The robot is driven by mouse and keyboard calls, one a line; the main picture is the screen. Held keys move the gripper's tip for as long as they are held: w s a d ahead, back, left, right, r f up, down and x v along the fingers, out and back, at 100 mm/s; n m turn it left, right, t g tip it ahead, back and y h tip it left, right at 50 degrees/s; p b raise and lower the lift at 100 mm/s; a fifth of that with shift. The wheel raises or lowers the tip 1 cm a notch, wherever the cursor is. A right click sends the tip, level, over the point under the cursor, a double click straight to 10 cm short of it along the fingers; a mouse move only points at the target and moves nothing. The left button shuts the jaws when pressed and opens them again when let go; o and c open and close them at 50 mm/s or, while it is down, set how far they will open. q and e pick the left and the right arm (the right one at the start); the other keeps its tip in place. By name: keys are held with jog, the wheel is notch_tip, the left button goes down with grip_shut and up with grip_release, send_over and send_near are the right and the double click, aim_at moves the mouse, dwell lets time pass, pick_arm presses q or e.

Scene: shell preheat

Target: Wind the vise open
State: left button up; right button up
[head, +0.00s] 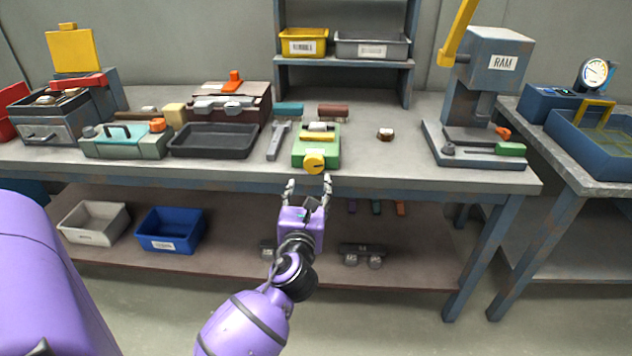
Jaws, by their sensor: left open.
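A green vise (301,157) sits near the front edge of the workbench, in the middle of the head view. It has a round yellow handwheel (314,164) on its front face and a yellow bar across its top. A light cylindrical piece (318,127) shows on the vise toward the back; I cannot tell whether it is clamped. My left gripper (308,181) is open and empty, its fingers pointing up toward the handwheel. It looks just in front of and below the wheel, apart from it. My right gripper is not in view.
A grey wrench-like tool (278,141) lies left of the vise, beside a dark tray (212,143). A small brown-and-white part (385,134) lies to the right, with clear bench around it. The ram press (497,60) stands further right. Bins rest on the lower shelf (230,262).

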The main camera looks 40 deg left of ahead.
aim_at(312, 166)
pick_arm(q)
jog(key=x, duration=0.8)
jog(key=shift+s+b, duration=0.1)
jog(key=shift+b, duration=0.3)
jog(key=shift+c, duration=0.2)
jog(key=c, duration=1.1)
jog(key=shift+o, duration=0.2)
jog(key=shift+r, duration=0.1)
